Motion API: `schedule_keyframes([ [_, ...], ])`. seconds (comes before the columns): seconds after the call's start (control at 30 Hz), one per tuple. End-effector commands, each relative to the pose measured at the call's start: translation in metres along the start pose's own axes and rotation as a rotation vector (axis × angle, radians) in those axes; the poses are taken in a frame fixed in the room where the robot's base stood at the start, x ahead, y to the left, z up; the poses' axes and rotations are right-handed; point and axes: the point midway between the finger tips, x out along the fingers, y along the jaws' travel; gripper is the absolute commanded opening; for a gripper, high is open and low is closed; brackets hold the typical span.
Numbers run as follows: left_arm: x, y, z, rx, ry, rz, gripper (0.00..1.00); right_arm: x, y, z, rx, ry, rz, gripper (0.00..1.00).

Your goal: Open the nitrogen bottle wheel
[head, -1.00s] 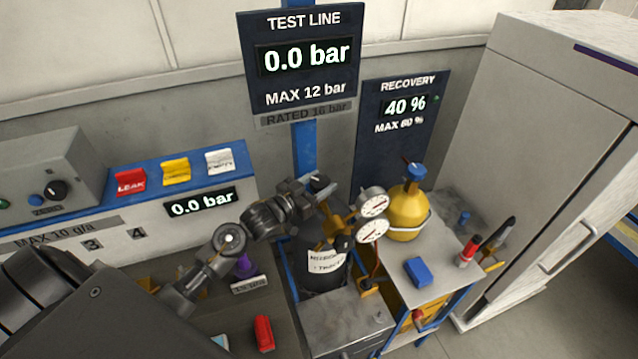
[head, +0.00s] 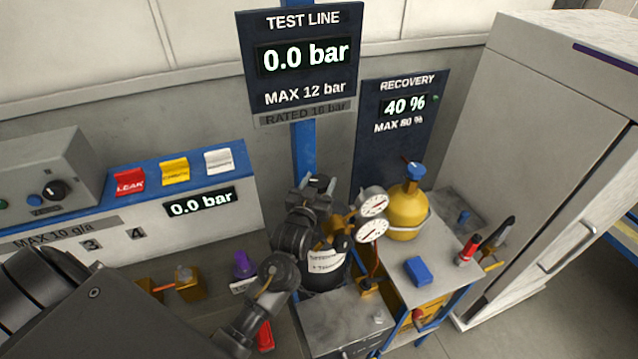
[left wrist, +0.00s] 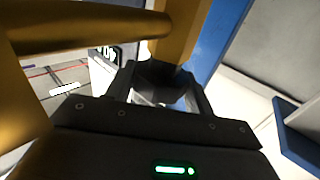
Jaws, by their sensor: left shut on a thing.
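The nitrogen bottle (head: 327,262) is a dark cylinder with a white label, standing upright behind a grey box. Its brass valve and regulator (head: 337,228) carry two round white gauges (head: 373,203) on the right. My left gripper (head: 318,192) is at the bottle's top, and its wrist covers much of the valve. In the left wrist view the fingers (left wrist: 160,90) are shut on a black part, seemingly the wheel (left wrist: 160,74), with brass bars close by. In the head view I cannot make out the wheel clearly behind my gripper. My right gripper is out of view.
The test line display (head: 303,55) reads 0.0 bar. A yellow recovery bottle (head: 406,215) and a blue block (head: 418,271) stand on the bench to the right. A grey cabinet (head: 545,150) closes off the right side. A red object (head: 265,336) lies below my arm.

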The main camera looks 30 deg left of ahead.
Motion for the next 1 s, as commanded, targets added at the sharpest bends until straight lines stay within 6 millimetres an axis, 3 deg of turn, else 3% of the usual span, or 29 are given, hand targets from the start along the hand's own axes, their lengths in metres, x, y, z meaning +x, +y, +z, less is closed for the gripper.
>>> schedule_keyframes([
  [0.53,0.0001,0.0003,-0.0010,0.000,0.004,-0.028,0.30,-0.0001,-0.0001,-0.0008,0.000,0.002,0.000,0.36],
  [0.57,0.0001,0.0003,-0.0010,0.000,0.004,-0.028,0.57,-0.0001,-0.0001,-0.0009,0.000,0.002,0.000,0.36],
  [0.7,0.0001,0.0003,-0.0008,0.000,0.003,-0.028,0.75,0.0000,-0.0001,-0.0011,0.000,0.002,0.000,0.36],
  [1.0,-0.0014,0.0003,0.0003,0.000,0.002,-0.028,0.75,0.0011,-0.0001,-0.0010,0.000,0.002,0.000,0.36],
])
